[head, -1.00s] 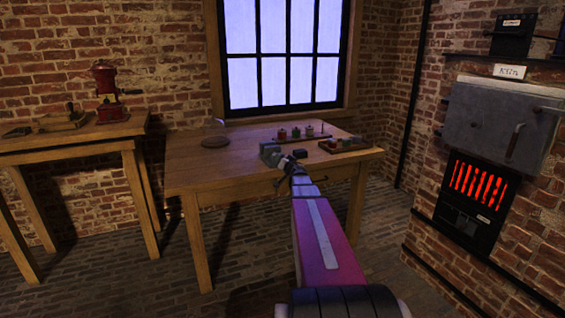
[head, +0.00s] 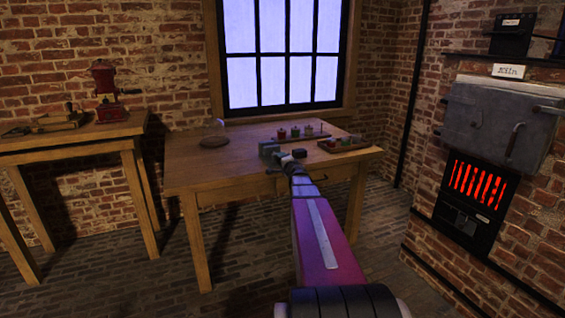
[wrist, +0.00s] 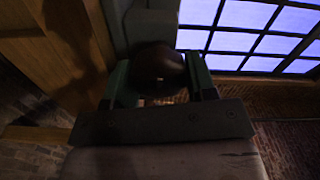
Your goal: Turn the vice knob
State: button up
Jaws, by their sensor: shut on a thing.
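The vice (head: 268,148) is a grey-green block at the front edge of the wooden table in the head view. Its body also shows at the top of the wrist view (wrist: 150,25). The dark round vice knob (wrist: 158,68) sits between my two fingers in the wrist view. My gripper (wrist: 158,85) is shut on the knob, one finger on each side of it. In the head view my arm reaches up to the table's front edge and its end hides part of the vice and knob.
The wooden table (head: 200,175) also bears a tray (head: 345,147) with small jars, several coloured jars, and a round disc (head: 214,141). A second table (head: 60,140) with a red grinder (head: 106,90) stands left. A kiln with glowing bars (head: 478,185) stands right.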

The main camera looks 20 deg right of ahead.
jog(key=shift+f+m, duration=0.1)
jog(key=shift+m, duration=0.4)
jog(key=o, duration=0.9)
jog(key=shift+s, duration=0.1)
jog(key=s, duration=1)
jog(key=shift+s+d, duration=0.15)
jog(key=shift+s, duration=0.2)
